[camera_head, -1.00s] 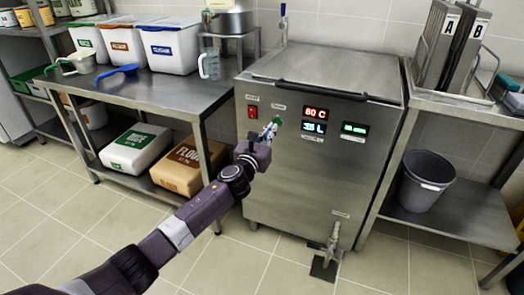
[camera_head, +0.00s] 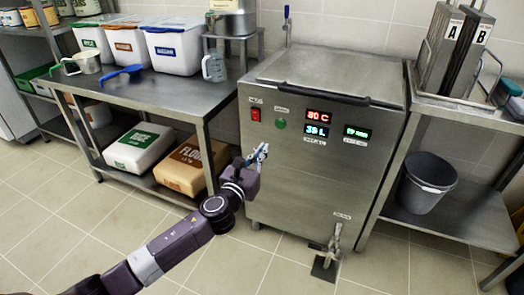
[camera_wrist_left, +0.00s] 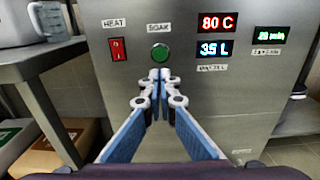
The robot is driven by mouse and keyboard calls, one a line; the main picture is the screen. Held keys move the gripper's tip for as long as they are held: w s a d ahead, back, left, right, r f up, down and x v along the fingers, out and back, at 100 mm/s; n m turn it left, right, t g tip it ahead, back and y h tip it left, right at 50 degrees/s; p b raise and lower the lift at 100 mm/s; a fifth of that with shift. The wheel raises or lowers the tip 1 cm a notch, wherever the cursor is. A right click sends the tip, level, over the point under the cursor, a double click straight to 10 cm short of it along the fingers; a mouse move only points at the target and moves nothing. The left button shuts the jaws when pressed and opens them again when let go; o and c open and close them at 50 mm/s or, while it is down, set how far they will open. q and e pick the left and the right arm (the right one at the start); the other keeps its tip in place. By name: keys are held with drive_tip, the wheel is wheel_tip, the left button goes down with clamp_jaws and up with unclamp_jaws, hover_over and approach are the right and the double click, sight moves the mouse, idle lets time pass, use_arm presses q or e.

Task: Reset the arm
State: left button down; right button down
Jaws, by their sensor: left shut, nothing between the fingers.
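My left arm comes in from the lower left in the head view. The displays read 80 C and 35 L, with a green one at the right. My right gripper is not in view.
A steel table (camera_head: 150,95) with lidded bins, a blue scoop (camera_head: 120,74) and a jug (camera_head: 214,67) stands at the left. Sacks lie on its lower shelf. A tap (camera_head: 334,240) sticks out low on the machine. A grey bucket (camera_head: 425,185) is on the right shelf.

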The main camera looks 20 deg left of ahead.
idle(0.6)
